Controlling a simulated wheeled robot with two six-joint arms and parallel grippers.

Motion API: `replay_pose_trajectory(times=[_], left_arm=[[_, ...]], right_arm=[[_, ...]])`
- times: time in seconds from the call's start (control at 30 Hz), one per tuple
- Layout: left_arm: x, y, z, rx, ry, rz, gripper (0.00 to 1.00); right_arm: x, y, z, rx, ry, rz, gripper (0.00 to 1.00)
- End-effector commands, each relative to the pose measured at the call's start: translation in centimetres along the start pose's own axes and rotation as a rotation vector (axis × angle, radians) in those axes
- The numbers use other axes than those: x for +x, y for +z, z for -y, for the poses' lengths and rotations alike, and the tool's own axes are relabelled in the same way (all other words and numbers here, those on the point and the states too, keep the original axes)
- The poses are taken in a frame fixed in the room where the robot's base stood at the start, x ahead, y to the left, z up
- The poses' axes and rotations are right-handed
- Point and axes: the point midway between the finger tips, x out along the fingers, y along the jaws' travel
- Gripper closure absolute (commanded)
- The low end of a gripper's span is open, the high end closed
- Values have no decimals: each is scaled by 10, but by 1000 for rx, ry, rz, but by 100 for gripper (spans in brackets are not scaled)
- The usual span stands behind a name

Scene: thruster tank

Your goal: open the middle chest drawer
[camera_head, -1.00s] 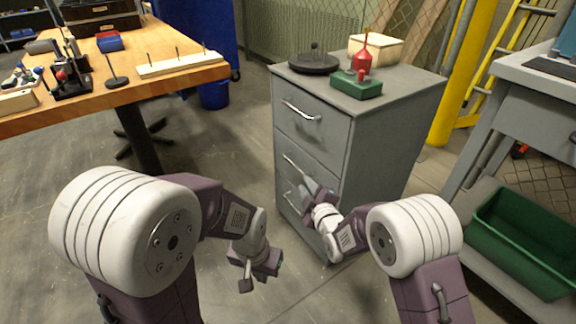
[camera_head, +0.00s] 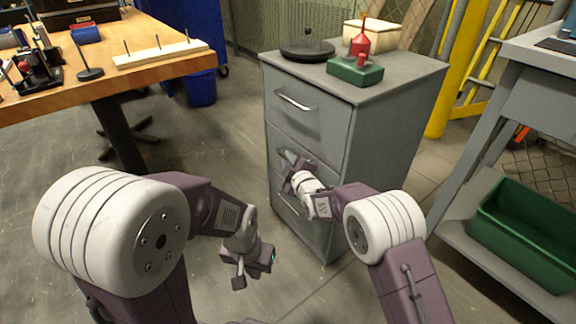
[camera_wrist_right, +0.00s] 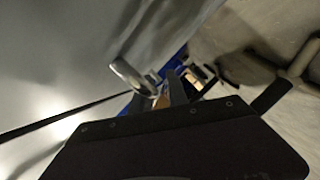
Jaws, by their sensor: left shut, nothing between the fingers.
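The grey chest (camera_head: 390,130) stands right of centre in the head view, with drawers stacked on its front. The middle drawer (camera_head: 281,140) appears closed, and its handle is mostly hidden behind my right gripper (camera_head: 289,160). In the right wrist view, a metal handle (camera_wrist_right: 130,75) shows just ahead of my right gripper's fingers (camera_wrist_right: 172,92), close to the drawer front. I cannot tell whether the fingers touch or surround it, or how far they are open. My left gripper (camera_head: 238,278) is shut and empty, low in front of the chest and apart from it.
A dark round stand (camera_head: 307,52), a green block with a red piece (camera_head: 354,72) and a pale box (camera_head: 372,35) sit on the chest. A wooden workbench (camera_head: 150,80) is at left. A grey shelf with a green bin (camera_head: 525,235) is at right. Floor between is clear.

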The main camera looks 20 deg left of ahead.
Motion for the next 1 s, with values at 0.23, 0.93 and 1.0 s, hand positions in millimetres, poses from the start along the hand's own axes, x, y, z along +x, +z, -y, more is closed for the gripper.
replay_pose_trajectory(times=[0.23, 0.93, 1.0], left_arm=[[0, 0, 0, 0, 0, -1, 100], [0, 0, 0, 0, 0, 0, 100], [0, 0, 0, 0, 0, 0, 100]], right_arm=[[1, 0, -1, 0, 0, 0, 80], [1, 0, 0, 0, -1, 0, 100], [1, 0, 0, 0, -1, 0, 100]])
